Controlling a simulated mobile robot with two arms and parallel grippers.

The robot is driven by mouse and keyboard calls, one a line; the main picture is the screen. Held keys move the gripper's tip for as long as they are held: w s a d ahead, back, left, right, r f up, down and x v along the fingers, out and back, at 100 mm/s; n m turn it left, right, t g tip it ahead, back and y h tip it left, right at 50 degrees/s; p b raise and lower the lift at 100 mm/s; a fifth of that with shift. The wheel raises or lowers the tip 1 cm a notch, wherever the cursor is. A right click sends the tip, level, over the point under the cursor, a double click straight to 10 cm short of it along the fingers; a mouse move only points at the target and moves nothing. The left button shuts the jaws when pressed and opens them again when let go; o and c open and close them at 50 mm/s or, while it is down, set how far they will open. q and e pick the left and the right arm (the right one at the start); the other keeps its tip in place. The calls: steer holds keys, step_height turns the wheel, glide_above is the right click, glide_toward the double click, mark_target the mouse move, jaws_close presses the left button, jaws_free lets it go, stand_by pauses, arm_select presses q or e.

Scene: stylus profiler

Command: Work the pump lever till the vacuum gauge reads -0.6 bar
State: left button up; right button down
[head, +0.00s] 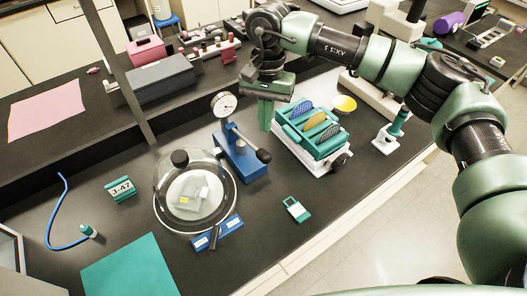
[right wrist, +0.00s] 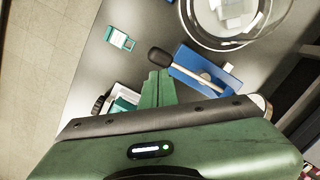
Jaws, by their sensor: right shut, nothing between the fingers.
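The blue pump (head: 240,158) stands on the dark bench, with a white round vacuum gauge (head: 224,103) at its top. The gauge reading is too small to make out. The pump lever (head: 264,156) has a black knob and slants down to the right. In the right wrist view the lever knob (right wrist: 160,57) lies just beyond my fingertips, with the blue pump base (right wrist: 205,70) beside it. My right gripper (head: 265,126) is shut and empty, pointing down behind the knob; no grip on the lever shows. My left gripper is out of view.
A glass-domed chamber (head: 168,205) stands left of the pump. A teal rack (head: 311,145) with coloured discs sits close on the right. A small teal-and-white tag (head: 297,209) lies in front. A grey post (head: 127,85) rises at the left.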

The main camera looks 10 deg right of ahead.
mark_target(264, 152)
steer(key=shift+f, duration=0.2)
steer(key=shift+s+a+f+b, duration=0.15)
steer(key=shift+f+b, duration=0.3)
steer(key=shift+f, duration=1.25)
steer(key=shift+s+a+f+b, duration=0.15)
steer(key=shift+f+b, duration=0.25)
steer(key=shift+f, duration=1.25)
steer(key=shift+d, duration=0.1)
